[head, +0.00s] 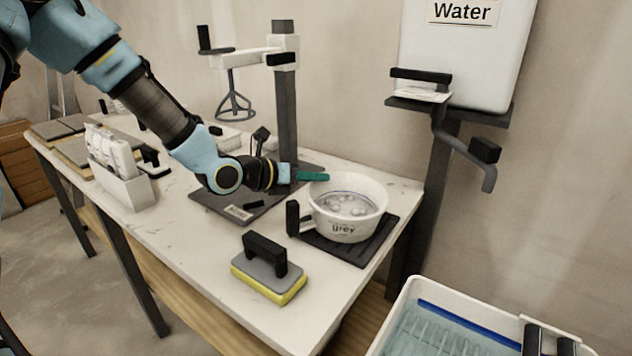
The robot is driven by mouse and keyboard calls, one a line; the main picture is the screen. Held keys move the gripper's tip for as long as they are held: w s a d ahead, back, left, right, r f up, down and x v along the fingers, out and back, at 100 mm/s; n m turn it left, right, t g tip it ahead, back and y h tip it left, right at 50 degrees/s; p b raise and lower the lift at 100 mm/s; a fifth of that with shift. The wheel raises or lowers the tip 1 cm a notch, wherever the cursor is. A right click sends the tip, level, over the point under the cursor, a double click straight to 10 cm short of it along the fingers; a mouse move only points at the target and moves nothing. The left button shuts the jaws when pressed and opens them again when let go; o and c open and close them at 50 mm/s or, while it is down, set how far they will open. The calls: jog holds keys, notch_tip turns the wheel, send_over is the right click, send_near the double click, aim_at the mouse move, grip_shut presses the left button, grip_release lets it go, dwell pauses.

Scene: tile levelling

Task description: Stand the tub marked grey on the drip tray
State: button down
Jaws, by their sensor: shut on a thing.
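The white tub marked grey (344,229) is upright at the right end of the table, with a watery, lumpy grey content and a black handle block (293,218) on its left. It is over the dark ribbed tray (372,246), which looks like the drip tray. The tray shows in front and to the right of it. Whether the tub's base touches the tray or hangs just above is hard to tell. My gripper (314,176) reaches in from the left and is shut at the tub's back-left rim. The exact grip is partly hidden.
A mixer stand (286,110) with a dark base plate (238,209) stands behind to the left. A yellow-and-grey sponge block (270,276) lies in front. A water tank (462,55) with a tap is at right; a white bin (420,300) is below. The table's front edge is near.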

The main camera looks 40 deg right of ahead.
jog(key=shift+f, duration=0.4)
jog(key=c, duration=1)
grip_release()
jog(key=v, duration=1.2)
jog(key=shift+s, duration=0.1)
